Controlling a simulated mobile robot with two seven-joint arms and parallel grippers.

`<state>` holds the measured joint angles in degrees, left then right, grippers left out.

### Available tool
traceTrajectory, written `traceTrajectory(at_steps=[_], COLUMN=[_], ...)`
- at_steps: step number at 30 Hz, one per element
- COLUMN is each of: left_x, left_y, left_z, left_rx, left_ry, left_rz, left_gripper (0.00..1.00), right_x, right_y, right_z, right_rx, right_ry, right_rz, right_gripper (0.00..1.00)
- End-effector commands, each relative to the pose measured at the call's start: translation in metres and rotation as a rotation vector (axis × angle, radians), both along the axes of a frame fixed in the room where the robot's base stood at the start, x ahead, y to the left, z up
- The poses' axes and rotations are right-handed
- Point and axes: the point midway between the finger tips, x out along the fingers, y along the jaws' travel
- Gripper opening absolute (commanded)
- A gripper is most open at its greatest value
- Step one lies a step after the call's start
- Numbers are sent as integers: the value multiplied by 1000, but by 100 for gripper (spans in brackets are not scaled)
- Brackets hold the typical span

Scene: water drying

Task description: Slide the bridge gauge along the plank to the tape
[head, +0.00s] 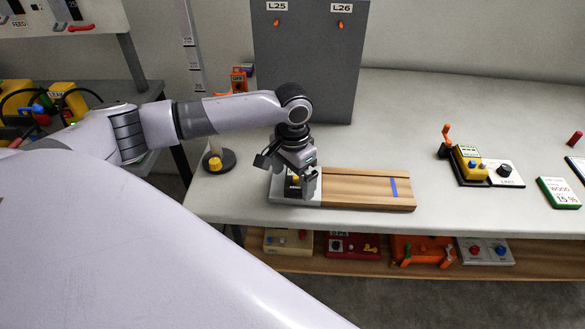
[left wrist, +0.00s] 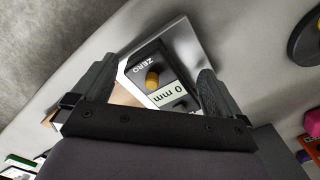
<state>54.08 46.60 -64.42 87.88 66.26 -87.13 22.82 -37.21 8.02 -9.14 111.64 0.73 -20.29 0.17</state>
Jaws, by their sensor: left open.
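The wooden plank (head: 350,188) lies on the bench with a pale grey section at its left end. A strip of blue tape (head: 394,187) crosses it near its right end. The dark bridge gauge (head: 291,189) sits on the grey end, partly hidden by my left gripper (head: 302,187). In the left wrist view the gauge (left wrist: 165,83) shows a yellow knob, the word ZERO and a display reading 0 mm. My left gripper (left wrist: 155,80) is open, its fingers on either side of the gauge. I cannot tell whether they touch it. My right gripper is not in view.
A round black base with a yellow knob (head: 215,161) stands left of the plank. A grey panel (head: 310,70) labelled L25 and L26 rises behind. A yellow and black device (head: 469,163) stands to the right. The bench between plank and device is clear.

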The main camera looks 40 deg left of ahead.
Motion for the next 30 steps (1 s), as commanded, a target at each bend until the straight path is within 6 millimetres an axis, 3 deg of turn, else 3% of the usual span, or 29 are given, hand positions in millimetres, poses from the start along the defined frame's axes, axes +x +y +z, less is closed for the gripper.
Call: traceTrajectory(at_steps=[7,8,12,15,30], left_x=[0,0,0,0,0], left_y=[0,0,0,0,1], left_z=[-1,-1,0,0,1], left_rx=[0,0,0,0,0], left_ry=[0,0,0,0,1], left_rz=[0,0,0,0,2], left_gripper=[100,94,48,20,18], right_x=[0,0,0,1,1], right_y=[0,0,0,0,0], right_z=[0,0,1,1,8], right_rx=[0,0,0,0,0], right_ry=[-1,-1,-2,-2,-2], right_rz=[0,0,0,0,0], right_gripper=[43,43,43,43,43])
